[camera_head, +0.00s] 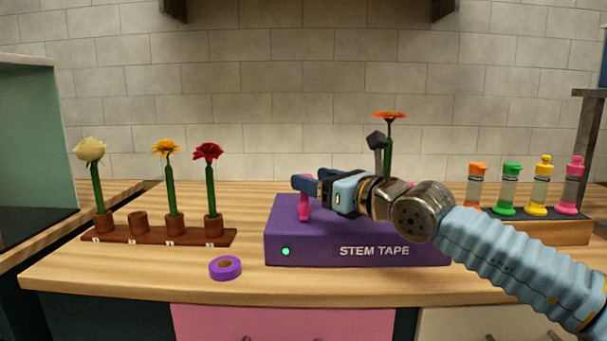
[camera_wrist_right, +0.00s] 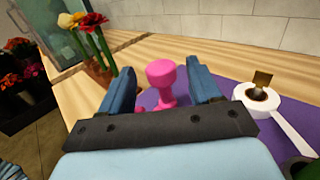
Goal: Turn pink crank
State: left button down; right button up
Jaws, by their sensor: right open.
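The pink crank (camera_head: 304,208) stands on top of the purple stem tape box (camera_head: 300,249), near the box's left end. My right gripper (camera_head: 304,184) is at the crank, coming in from the right. In the right wrist view the gripper (camera_wrist_right: 160,85) is open, and the knob of the pink crank (camera_wrist_right: 160,74) shows between its two fingers. A gap shows on each side of the knob. The lower part of the crank is partly hidden by the gripper's body. My left gripper is not in view.
An orange flower (camera_head: 389,116) stands upright behind my right arm. A wooden rack (camera_head: 140,236) with several flower holders is at the left. A purple tape roll (camera_head: 225,267) lies in front. Several coloured bottles (camera_head: 511,189) stand at the right.

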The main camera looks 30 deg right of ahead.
jog(key=shift+x, duration=1.7)
jog(key=shift+c, duration=0.2)
